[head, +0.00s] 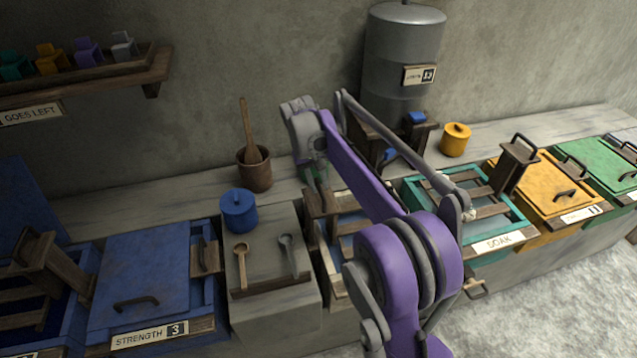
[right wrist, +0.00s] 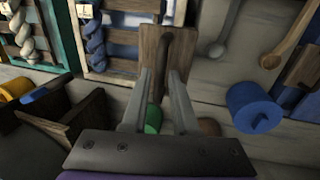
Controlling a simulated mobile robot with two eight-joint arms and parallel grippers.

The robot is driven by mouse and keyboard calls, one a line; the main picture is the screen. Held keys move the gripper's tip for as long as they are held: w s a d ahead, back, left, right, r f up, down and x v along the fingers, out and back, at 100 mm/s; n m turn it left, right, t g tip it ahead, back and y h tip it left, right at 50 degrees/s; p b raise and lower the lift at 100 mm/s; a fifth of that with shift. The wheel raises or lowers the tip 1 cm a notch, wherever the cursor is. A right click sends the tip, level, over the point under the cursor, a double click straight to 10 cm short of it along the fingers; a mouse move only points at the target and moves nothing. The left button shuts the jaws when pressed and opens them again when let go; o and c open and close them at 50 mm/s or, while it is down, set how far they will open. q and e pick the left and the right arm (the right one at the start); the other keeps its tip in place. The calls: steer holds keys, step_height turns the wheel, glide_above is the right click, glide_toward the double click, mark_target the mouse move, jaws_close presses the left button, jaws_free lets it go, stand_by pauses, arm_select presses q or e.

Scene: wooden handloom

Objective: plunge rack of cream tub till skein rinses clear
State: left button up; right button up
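The cream tub (head: 333,283) stands between the grey block and the teal tub, partly hidden by my right arm. Its wooden rack post (right wrist: 152,48) carries a dark handle (right wrist: 168,50) in the right wrist view. A blue twisted skein (right wrist: 95,46) hangs on the rack beside the post. My right gripper (right wrist: 161,77) is open, its fingertips at either side of the handle's near end; I cannot tell whether they touch it. In the head view the right gripper (head: 320,184) points down over the tub's back. My left gripper is not in view.
The teal SOAK tub (head: 508,243) stands right of the cream tub. A blue pot (head: 238,211) and two spoons sit on the grey block (head: 265,220) to the left. A wooden mortar (head: 255,175), a green jar (right wrist: 153,121) and a metal tank (head: 400,50) stand behind.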

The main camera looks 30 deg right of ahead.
jaws_close()
stand_by(1.1)
